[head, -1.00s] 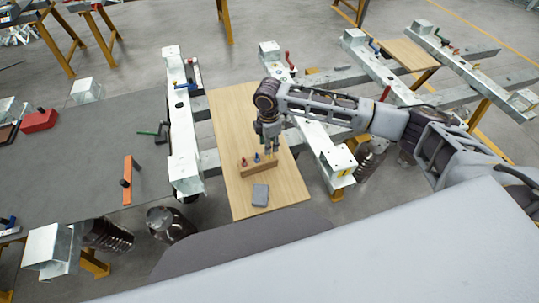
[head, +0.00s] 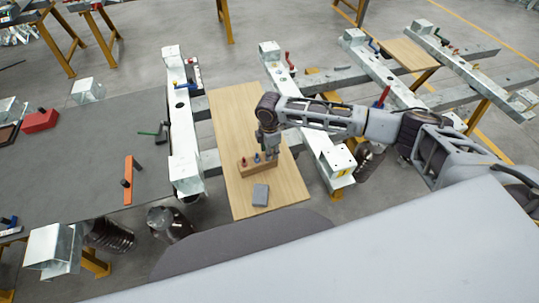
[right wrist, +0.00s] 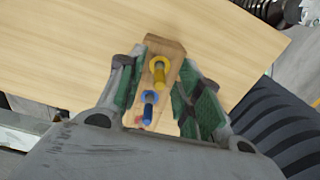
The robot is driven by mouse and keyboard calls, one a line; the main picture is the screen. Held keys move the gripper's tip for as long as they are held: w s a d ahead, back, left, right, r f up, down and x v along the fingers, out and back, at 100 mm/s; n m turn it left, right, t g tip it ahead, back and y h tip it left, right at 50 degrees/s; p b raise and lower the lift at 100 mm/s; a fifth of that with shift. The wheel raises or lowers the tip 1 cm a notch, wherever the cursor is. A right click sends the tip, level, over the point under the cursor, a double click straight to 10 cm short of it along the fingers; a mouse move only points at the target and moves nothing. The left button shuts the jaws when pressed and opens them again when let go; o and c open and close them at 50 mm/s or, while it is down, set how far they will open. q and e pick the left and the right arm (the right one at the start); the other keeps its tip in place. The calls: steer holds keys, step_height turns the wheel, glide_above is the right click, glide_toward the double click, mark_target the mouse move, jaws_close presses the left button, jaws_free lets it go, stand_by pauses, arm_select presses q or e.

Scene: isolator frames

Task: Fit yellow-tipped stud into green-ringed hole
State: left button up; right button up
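A wooden block (head: 246,170) stands on the light wood board. In the right wrist view the block (right wrist: 171,50) holds a yellow-tipped stud (right wrist: 159,74), a blue stud (right wrist: 149,108) and a partly hidden red stud (right wrist: 139,121) in a row. My right gripper (head: 268,153) is over the block's right end. In the wrist view its green-padded fingers (right wrist: 162,78) are apart, one on each side of the yellow stud, with visible gaps to it. In the head view the gripper hides the yellow stud. I cannot make out the green-ringed hole. My left gripper is not in view.
The board (head: 234,120) lies between two galvanized beams (head: 183,140) (head: 318,145). A grey block (head: 261,195) lies on the board near the wooden block. A dark table (head: 80,155) at left carries an orange bar (head: 127,180). The board's far part is clear.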

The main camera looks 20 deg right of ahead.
jaws_close()
steer(key=shift+r, duration=0.1)
stand_by(0.5)
steer(key=shift+r, duration=4.95)
